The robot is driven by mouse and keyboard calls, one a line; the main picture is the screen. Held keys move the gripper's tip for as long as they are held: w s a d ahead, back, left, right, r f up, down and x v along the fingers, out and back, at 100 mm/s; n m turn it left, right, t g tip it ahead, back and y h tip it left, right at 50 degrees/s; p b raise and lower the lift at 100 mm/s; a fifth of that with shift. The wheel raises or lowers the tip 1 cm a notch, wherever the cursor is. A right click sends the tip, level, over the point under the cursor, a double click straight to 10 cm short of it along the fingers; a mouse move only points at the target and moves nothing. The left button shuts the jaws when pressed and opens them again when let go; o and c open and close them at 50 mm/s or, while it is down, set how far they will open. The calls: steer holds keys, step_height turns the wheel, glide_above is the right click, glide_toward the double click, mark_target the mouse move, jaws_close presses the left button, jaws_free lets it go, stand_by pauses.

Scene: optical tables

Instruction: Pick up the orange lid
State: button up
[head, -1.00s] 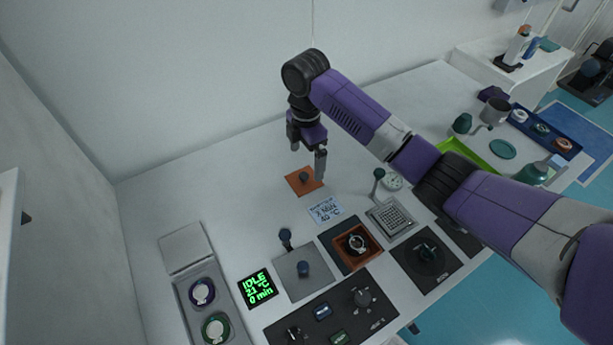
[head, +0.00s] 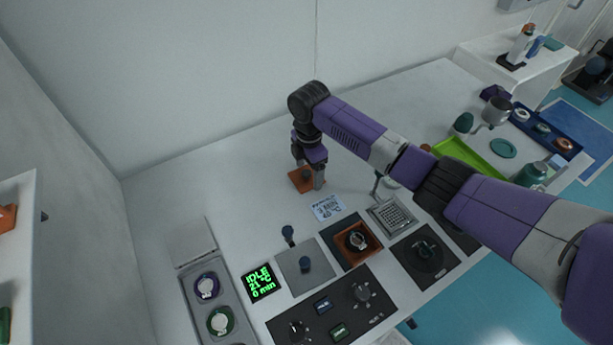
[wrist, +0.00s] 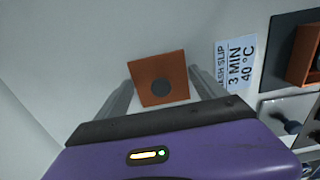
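The orange lid (head: 301,181) is a flat square plate with a dark round knob. It lies on the white table, partly hidden behind my gripper in the head view. In the wrist view the lid (wrist: 158,70) shows between my two fingers, with its knob (wrist: 161,87) near the middle. My gripper (head: 309,176) points down and is open, its fingers on either side of the lid's knob. I cannot tell whether the fingertips touch the table or the lid.
A printed wash slip (head: 328,208) lies right beside the lid. An orange box (head: 372,252) on a dark pad, a grey pad with knobs (head: 292,277), a display (head: 259,283) and a control panel (head: 375,310) stand nearer. The table left of the lid is clear.

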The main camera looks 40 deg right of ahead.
steer(key=c, duration=0.8)
steer(key=shift+r, duration=0.1)
